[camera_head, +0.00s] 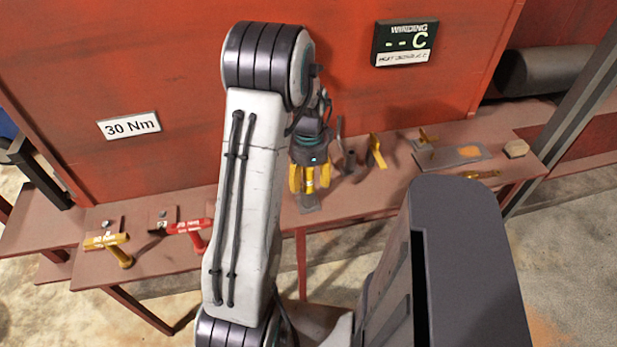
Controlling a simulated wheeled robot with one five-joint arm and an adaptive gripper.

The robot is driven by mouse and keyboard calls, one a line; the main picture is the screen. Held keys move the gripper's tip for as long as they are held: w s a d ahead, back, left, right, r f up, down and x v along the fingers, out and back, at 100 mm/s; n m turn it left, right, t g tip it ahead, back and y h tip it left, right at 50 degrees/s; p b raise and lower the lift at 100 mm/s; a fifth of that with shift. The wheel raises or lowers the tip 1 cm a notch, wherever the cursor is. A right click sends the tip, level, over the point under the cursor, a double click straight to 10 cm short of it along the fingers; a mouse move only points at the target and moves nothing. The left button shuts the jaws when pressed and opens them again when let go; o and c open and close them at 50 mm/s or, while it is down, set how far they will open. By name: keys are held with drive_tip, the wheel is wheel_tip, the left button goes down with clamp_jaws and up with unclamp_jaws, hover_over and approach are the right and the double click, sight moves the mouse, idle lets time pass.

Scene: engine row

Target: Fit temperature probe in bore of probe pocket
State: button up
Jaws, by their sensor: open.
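My gripper (310,182) points down over the middle of the shelf, with its yellow fingers open. A small yellow, brass-like piece (310,184) shows between the fingers; it looks like the temperature probe, upright.
Yellow (106,240) and red (188,227) torque wrenches lie at left. Right of my gripper stand a dark upright fitting (350,160) and a yellow piece (376,151). A grey plate (448,156) with an orange patch lies farther right. A red panel (170,60) rises behind.

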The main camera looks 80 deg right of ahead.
clamp_jaws()
idle(0.5)
drive_tip(key=shift+r, duration=0.15)
